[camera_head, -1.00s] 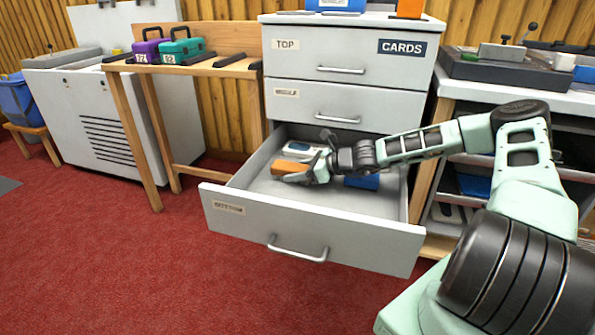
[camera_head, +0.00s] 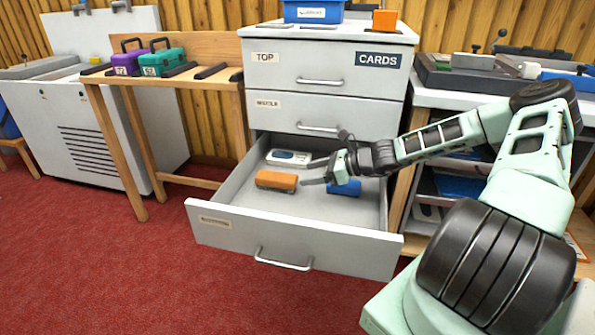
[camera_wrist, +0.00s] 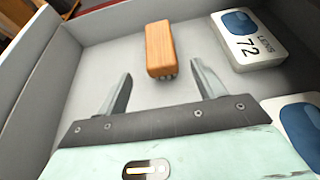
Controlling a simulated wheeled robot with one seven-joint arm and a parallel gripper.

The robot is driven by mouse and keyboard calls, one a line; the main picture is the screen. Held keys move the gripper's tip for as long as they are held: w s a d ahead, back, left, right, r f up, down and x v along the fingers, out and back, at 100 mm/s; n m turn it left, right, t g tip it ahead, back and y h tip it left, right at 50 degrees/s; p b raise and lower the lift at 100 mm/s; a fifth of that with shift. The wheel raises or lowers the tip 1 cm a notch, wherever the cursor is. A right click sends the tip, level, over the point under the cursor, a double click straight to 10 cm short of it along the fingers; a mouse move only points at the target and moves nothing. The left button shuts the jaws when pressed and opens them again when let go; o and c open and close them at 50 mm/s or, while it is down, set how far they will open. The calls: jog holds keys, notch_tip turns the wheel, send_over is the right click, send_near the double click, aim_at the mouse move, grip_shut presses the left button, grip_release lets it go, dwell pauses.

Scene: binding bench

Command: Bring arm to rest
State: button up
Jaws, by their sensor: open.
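My gripper (camera_head: 313,172) is open and empty above the pulled-out bottom drawer (camera_head: 290,232). Its two fingers (camera_wrist: 160,85) show spread in the wrist view. An orange-brown block (camera_head: 277,181) lies on the drawer floor, just left of the fingers in the head view; in the wrist view the block (camera_wrist: 160,50) lies beyond the fingertips, apart from them. A white box with a blue mark (camera_head: 289,158) lies behind it; it reads 72 in the wrist view (camera_wrist: 247,40). A blue item (camera_head: 345,187) lies under my gripper, partly hidden.
The cabinet's top drawer (camera_head: 319,70) and middle drawer (camera_head: 295,114) are shut. A blue bin (camera_head: 314,12) and an orange block (camera_head: 385,20) stand on top. A wooden stand (camera_head: 136,195) with purple (camera_head: 126,62) and green (camera_head: 163,62) cases is left. Red floor in front is clear.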

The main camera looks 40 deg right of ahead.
jog(key=shift+v, duration=0.8)
